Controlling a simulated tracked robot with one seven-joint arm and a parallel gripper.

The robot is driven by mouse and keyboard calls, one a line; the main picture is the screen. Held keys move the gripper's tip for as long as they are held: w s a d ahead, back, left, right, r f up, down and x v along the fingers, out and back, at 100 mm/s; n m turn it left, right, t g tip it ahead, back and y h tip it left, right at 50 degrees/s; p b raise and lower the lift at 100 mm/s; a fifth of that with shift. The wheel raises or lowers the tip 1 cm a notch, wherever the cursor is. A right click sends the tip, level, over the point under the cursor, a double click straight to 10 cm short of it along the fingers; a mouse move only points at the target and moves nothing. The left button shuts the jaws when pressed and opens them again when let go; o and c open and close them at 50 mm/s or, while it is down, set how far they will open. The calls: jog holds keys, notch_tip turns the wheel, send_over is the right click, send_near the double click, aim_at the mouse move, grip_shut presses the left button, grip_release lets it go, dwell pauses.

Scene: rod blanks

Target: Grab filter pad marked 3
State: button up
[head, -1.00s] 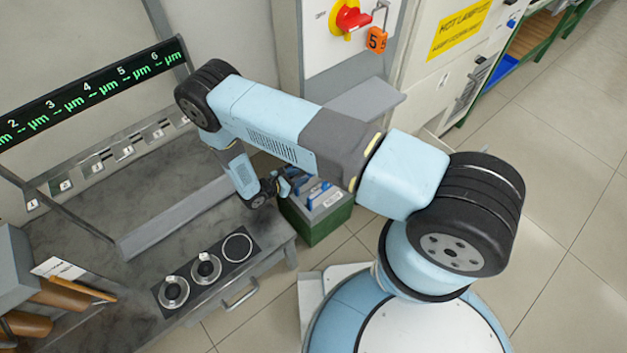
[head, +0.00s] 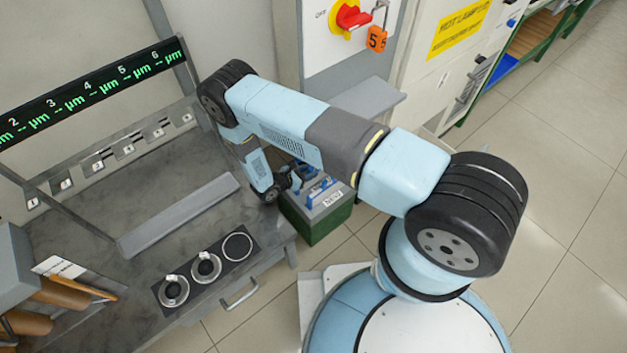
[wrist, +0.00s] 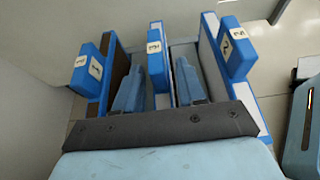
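In the wrist view, several upright pads with blue tabs stand side by side. The middle pad (wrist: 153,52) carries a label that appears to read 3, but the print is small. The left pad (wrist: 88,68) and right pad (wrist: 236,50) have labels I cannot read surely. My gripper (wrist: 158,70) is open, its two blue fingers apart, with the middle pad's tab between them in the picture; whether they touch it I cannot tell. In the head view, my gripper (head: 291,178) is at the green bin (head: 320,233), partly hidden by my arm.
A grey workbench (head: 90,215) with round dishes (head: 205,268) lies left of the bin. A numbered display (head: 90,90) rises behind the bench. A cabinet with a red switch (head: 352,17) stands behind the bin. The tiled floor (head: 560,190) at right is clear.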

grip_shut()
dwell(0.5)
